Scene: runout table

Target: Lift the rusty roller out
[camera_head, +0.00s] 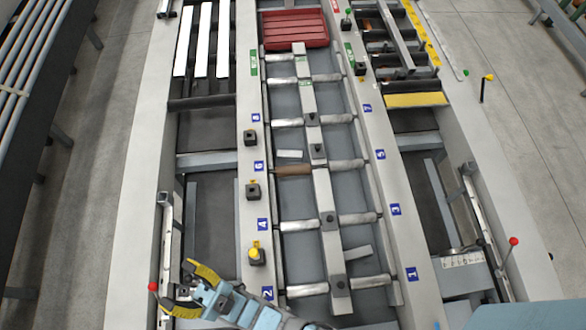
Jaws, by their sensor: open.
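The rusty brown roller (294,170) lies in the central lane of the runout table, left of the middle bar, near the blue label 6. The other rollers (298,225) in the lane are light metallic grey. My gripper (182,289) is at the lower left, with yellow-tipped fingers spread apart and nothing visible between them. It is over the left side of the table, well below and left of the rusty roller in the picture.
A red slatted tray (295,29) is at the lane's far end. The middle bar (325,205) carries dark knobs. Black blocks (253,190) stand on the left rail. Red-knobbed levers (513,241) rise on both sides. A loose grey plate (357,253) lies in the lane.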

